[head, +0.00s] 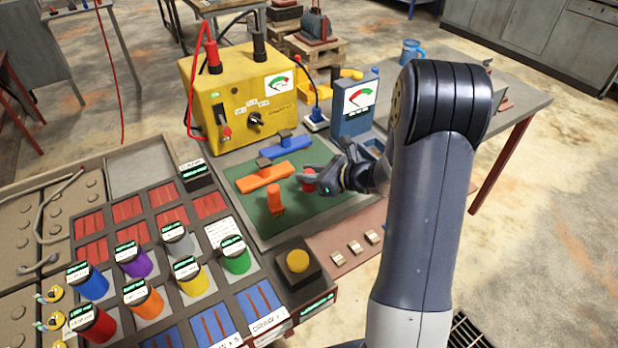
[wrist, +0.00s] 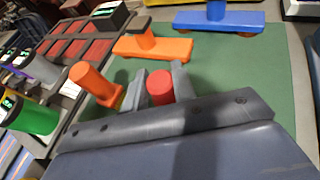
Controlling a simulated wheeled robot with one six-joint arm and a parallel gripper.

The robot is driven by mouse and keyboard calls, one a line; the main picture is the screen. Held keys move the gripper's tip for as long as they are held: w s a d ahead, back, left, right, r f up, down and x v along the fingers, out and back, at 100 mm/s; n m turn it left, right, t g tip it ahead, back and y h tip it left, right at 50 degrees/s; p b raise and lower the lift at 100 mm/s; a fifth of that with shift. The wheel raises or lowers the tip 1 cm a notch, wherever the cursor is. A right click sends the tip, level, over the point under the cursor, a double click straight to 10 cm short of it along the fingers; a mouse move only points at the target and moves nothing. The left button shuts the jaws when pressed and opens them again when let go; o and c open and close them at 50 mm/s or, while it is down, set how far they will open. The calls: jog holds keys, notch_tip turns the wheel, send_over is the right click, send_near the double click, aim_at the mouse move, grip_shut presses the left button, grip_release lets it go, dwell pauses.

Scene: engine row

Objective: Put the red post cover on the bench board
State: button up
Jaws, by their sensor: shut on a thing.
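A small red cylinder, the red post cover (head: 308,181), is between the fingers of my gripper (head: 320,178), which is shut on it. In the wrist view the red cover (wrist: 160,91) shows between the two grey fingers (wrist: 157,92). It is over the green bench board (head: 320,218); whether its underside touches the board I cannot tell. The green board also fills much of the wrist view (wrist: 275,75). An orange cylinder (head: 274,200) stands upright on the board, left of the gripper, and also shows in the wrist view (wrist: 93,84).
An orange bar (head: 258,180) and a blue bar (head: 290,146) lie on the board. Behind are a yellow power box (head: 235,95) and a blue meter (head: 355,105). A yellow button box (head: 298,264) is in front. Left, a tray holds several coloured cylinders, one red (head: 92,326).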

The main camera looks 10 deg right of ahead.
jog(key=shift+f, duration=0.95)
jog(key=shift+f, duration=0.1)
jog(key=shift+f+b, duration=0.15)
jog(key=shift+b, duration=0.15)
jog(key=o, duration=1)
jog(key=shift+r, duration=0.2)
jog(key=shift+s+d+r+p, duration=0.1)
jog(key=shift+d+r+p, duration=0.1)
jog(key=shift+p, duration=0.1)
jog(key=v, duration=1.1)
jog(key=shift+s+b, duration=0.25)
jog(key=shift+b, duration=0.1)
jog(key=shift+d+r, duration=0.1)
jog(key=shift+d, duration=0.05)
